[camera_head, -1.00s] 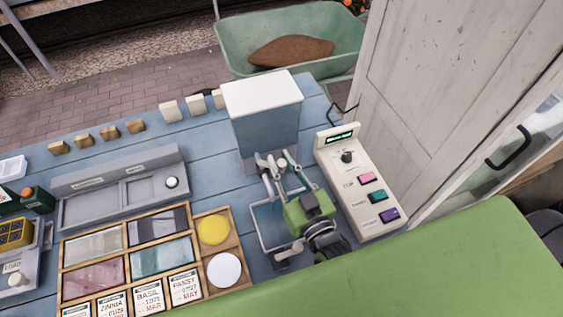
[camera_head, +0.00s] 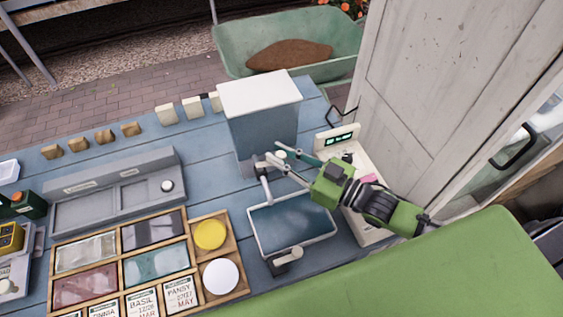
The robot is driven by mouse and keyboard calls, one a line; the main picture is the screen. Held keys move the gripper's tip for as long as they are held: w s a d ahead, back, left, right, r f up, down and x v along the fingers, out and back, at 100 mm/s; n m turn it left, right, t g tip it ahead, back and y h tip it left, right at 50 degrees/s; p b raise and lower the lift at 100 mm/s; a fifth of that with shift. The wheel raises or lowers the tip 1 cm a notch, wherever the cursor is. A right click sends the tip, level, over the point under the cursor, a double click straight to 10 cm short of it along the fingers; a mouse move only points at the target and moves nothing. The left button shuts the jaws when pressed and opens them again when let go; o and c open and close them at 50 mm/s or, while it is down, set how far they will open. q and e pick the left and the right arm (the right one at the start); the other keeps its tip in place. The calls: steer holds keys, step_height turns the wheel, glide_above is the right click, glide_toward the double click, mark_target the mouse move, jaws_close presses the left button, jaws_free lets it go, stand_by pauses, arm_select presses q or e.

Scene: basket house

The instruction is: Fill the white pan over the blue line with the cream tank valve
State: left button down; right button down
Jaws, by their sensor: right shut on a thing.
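The tank (camera_head: 262,130) is a grey-blue box with a white lid, standing at the back of the blue table. The cream tank valve (camera_head: 258,163) is low on its front, with a pale spout (camera_head: 266,190) reaching down toward the pan. My right gripper (camera_head: 274,155) comes in from the right with its fingertips shut on the valve, which they partly hide. The white pan (camera_head: 300,243) lies in front of the tank, its rim clear of the gripper. Its inside looks dark bluish; I cannot make out the blue line or the water level. My left gripper is not in view.
A cream control box (camera_head: 372,234) with buttons stands at right, partly behind my arm. A wooden seed tray (camera_head: 122,284) and grey tray (camera_head: 118,200) fill the left. A white door (camera_head: 450,90) borders the right.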

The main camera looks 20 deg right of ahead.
steer(key=shift+w+n+g+y+b, duration=0.45)
steer(key=shift+n+g+y+b, duration=0.5)
steer(key=shift+y+b, duration=0.2)
steer(key=c, duration=1.9)
jaws_free()
steer(key=v, duration=1.2)
steer(key=shift+w, duration=0.1)
